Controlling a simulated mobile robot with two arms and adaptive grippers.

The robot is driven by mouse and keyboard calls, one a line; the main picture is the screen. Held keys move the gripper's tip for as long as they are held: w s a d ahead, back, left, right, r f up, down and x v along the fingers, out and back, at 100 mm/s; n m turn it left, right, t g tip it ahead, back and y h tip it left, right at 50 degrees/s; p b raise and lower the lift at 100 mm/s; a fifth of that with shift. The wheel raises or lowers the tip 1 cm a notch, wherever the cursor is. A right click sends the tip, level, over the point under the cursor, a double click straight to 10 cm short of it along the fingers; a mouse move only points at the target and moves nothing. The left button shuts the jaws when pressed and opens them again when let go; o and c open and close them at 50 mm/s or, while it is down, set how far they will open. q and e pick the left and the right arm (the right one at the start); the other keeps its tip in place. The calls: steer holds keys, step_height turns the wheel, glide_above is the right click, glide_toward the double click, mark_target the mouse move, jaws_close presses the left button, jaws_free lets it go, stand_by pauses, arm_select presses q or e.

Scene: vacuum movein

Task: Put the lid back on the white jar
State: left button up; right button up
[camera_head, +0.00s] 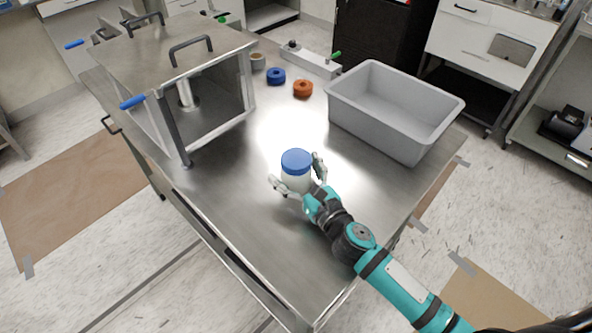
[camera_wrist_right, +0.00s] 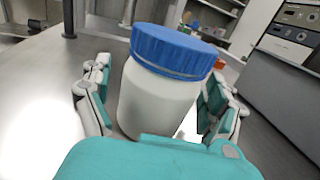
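The white jar (camera_head: 295,181) stands upright on the metal table. A blue lid (camera_head: 296,161) sits on top of its mouth; from these views I cannot tell whether it is screwed tight. My right gripper (camera_head: 299,178) is low at the jar's near side, with one finger on each side of the jar. In the right wrist view, the jar (camera_wrist_right: 155,100) and the blue lid (camera_wrist_right: 176,50) fill the middle between the spread fingers. Gaps show between the jar and the fingers, so the gripper is open around it. My left gripper is not in view.
A grey bin (camera_head: 392,115) stands at the table's right. A metal-framed chamber with clear sides (camera_head: 215,100) stands at the left. The table around the jar is clear.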

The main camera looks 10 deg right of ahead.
steer(key=shift+r, duration=0.1)
steer(key=shift+s, duration=0.15)
steer(key=b+v, duration=0.2)
steer(key=v, duration=0.8)
steer(key=shift+s+d, duration=0.1)
steer(key=shift+s, duration=0.15)
steer(key=shift+s+d+r, duration=0.1)
steer(key=shift+s+d, duration=0.1)
steer(key=shift+s, duration=0.4)
